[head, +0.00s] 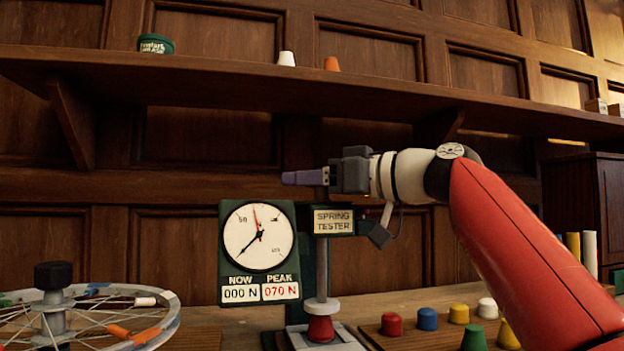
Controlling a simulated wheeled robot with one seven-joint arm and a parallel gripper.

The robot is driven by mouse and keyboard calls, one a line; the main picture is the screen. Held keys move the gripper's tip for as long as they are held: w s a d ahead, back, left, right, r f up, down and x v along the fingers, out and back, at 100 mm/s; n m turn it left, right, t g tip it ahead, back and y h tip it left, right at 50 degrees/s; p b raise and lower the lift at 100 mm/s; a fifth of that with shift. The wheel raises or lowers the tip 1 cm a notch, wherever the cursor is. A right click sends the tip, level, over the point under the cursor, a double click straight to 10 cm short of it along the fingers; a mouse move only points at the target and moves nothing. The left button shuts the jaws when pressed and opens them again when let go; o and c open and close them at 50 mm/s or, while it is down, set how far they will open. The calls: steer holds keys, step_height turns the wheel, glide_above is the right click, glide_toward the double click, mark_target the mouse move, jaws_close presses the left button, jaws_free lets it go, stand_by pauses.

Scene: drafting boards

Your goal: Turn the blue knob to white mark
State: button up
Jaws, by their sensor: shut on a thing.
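A small blue knob-like piece (427,318) stands on a wooden board (395,343) at the lower right, between a red and a yellow piece. I cannot make out a white mark beside it. My gripper (325,177) is raised well above and to the left of the blue piece, pointing left. It is shut on a purple tapered piece (301,177), which sticks out to the left. The jaws hide part of the purple piece.
A spring tester with a dial (258,236) reads NOW 000 N and PEAK 070 N. A red piece (321,328) sits under its rod. A spoked wheel (160,318) lies at left. A shelf (230,72) runs above. Several coloured pieces share the board.

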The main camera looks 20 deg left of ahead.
stand_by(0.3)
steer(key=o, duration=1)
steer(key=b+v, duration=0.2)
steer(key=v, duration=0.5)
steer(key=shift+w+f, duration=0.1)
steer(key=shift+d, duration=0.35)
